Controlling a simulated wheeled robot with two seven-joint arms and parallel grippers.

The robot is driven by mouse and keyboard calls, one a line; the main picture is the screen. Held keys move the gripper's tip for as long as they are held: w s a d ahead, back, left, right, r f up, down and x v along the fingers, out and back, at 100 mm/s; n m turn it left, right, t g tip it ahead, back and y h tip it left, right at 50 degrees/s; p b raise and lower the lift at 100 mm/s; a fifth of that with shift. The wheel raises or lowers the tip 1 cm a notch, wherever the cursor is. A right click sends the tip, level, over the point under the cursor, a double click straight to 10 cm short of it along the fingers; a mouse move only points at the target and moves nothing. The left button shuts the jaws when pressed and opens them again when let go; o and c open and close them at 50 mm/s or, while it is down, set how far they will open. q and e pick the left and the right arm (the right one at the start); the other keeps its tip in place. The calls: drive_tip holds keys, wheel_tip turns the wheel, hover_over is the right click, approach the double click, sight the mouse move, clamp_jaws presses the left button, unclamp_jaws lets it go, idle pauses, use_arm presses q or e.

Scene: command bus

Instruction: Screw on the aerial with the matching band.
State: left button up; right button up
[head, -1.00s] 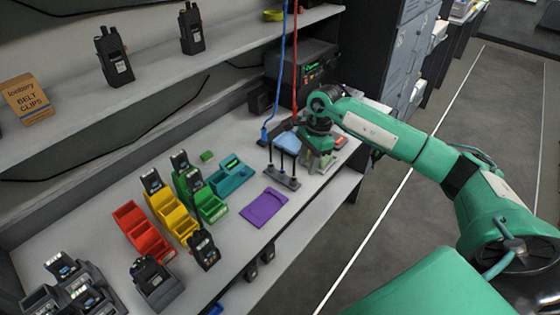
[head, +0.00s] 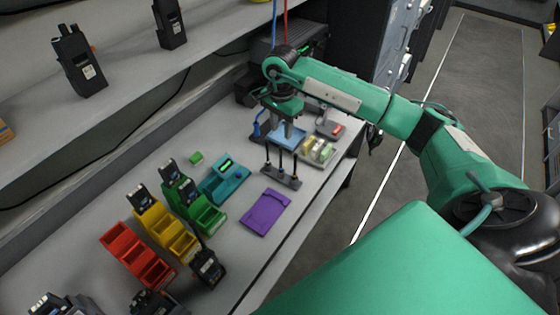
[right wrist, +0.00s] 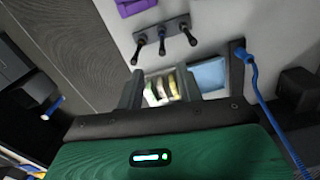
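Three dark upright aerials (head: 281,160) stand in a row on a dark rack (head: 284,181); band colours are too small to tell. They also show in the right wrist view (right wrist: 163,46), beyond my fingertips. My right gripper (head: 288,137) is above the light blue mat (head: 290,143), behind the rack. In the right wrist view the gripper (right wrist: 184,85) has its fingers wide apart with nothing held between them. Black radios stand at the coloured bins, one by the yellow bin (head: 138,197) and one by the green bin (head: 170,172). My left gripper is not in view.
A small tray (head: 318,152) with coloured pieces lies right of the mat. A blue cord (right wrist: 262,92) hangs close to my right finger. A teal holder (head: 222,186), a purple mat (head: 265,212) and a red bin (head: 122,242) share the bench. Shelf radios (head: 79,62) stand above.

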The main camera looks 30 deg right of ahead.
sight(281, 148)
wheel_tip(281, 148, down, 8)
drive_tip(key=shift+r+p, duration=0.15)
drive_tip(key=shift+p, duration=1)
drive_tip(key=shift+w+f, duration=0.1)
drive_tip(key=shift+f, duration=0.45)
drive_tip(key=shift+f+p, duration=0.4)
drive_tip(key=shift+p, duration=0.25)
wheel_tip(281, 148, down, 3)
drive_tip(key=shift+f+p, duration=0.15)
drive_tip(key=shift+p, duration=0.7)
drive_tip(key=shift+f, duration=0.5)
